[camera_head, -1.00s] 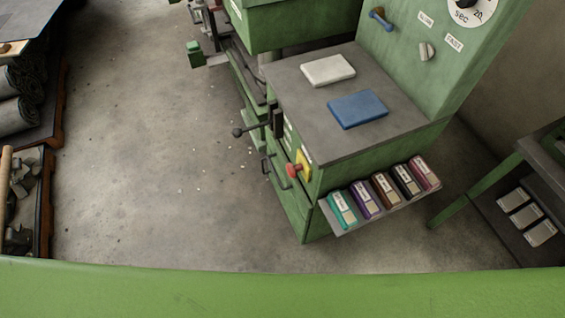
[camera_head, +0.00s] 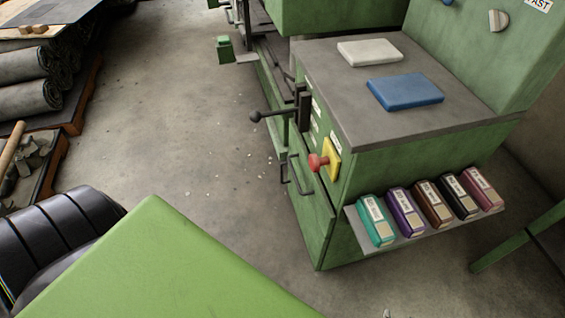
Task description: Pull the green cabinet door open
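The green cabinet (camera_head: 430,160) stands right of centre, with a grey top. Its narrow left-facing front holds a green door (camera_head: 312,212) with a dark bar handle (camera_head: 298,176). The door looks closed, flush with the front. A red knob on a yellow plate (camera_head: 332,158) and a black lever with a ball end (camera_head: 275,114) sit above the handle. Neither of my grippers shows in the view, and nothing is seen touching the handle.
A white pad (camera_head: 370,52) and a blue pad (camera_head: 405,92) lie on the cabinet top. A side shelf holds several coloured boxes (camera_head: 377,220). Rolled grey sheets (camera_head: 28,98) lie at left. Floor (camera_head: 190,140) left of the door is clear. A green surface (camera_head: 165,265) fills the lower left.

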